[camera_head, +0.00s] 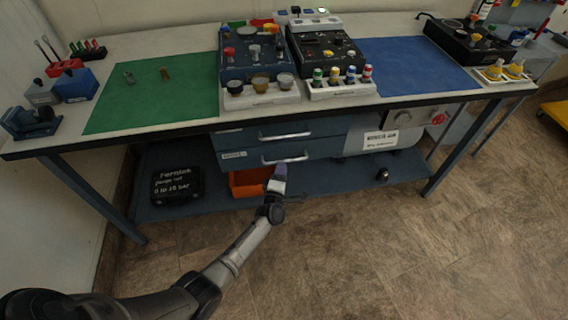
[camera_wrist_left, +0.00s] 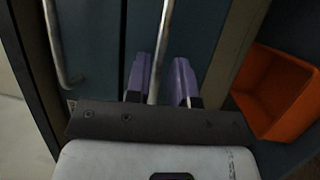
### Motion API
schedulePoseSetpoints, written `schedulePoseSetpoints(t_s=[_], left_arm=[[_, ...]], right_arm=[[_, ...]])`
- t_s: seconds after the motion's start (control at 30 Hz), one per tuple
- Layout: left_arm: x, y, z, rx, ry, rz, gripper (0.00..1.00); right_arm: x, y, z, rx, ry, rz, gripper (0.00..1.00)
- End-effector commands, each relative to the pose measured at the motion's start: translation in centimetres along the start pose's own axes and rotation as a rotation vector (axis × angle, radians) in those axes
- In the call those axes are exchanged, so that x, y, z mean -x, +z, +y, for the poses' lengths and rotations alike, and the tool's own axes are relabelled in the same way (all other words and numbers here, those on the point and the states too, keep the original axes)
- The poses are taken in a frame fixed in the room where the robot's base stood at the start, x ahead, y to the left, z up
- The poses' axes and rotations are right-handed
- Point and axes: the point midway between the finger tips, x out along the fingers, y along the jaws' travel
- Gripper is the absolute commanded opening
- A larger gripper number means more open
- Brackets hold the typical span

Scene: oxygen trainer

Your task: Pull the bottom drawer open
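The bottom drawer (camera_head: 250,162) is a blue-grey front under the workbench with a small white label and a silver bar handle (camera_head: 298,158). It looks shut, in line with the drawer above. My left gripper (camera_head: 279,172) is at this handle. In the left wrist view its two purple fingers (camera_wrist_left: 161,80) stand on either side of the bottom drawer's handle (camera_wrist_left: 162,40), with a gap between them. The left finger is close to the bar; I cannot tell whether it touches. My right gripper is in neither view.
The top drawer's handle (camera_head: 285,136) is just above, also at the left in the wrist view (camera_wrist_left: 55,45). An orange bin (camera_head: 243,184) and a black case (camera_head: 176,186) sit on the lower shelf (camera_head: 330,178). The floor (camera_head: 400,250) in front is clear.

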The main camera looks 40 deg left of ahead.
Motion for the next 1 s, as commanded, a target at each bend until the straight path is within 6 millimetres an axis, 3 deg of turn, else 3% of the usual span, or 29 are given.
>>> schedulePoseSetpoints(t_s=[0.3, 0.73, 1.0], left_arm=[[-3.4, 0.0, -0.1, -0.002, 0.000, 0.000, 0.23], [-4.0, 0.0, 0.0, -0.001, 0.000, 0.000, 0.23], [-4.0, 0.0, 0.0, -0.001, 0.000, 0.000, 0.00]], right_arm=[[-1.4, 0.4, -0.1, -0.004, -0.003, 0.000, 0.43], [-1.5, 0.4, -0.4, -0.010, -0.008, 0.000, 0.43], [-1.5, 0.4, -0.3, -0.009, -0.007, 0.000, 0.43]])
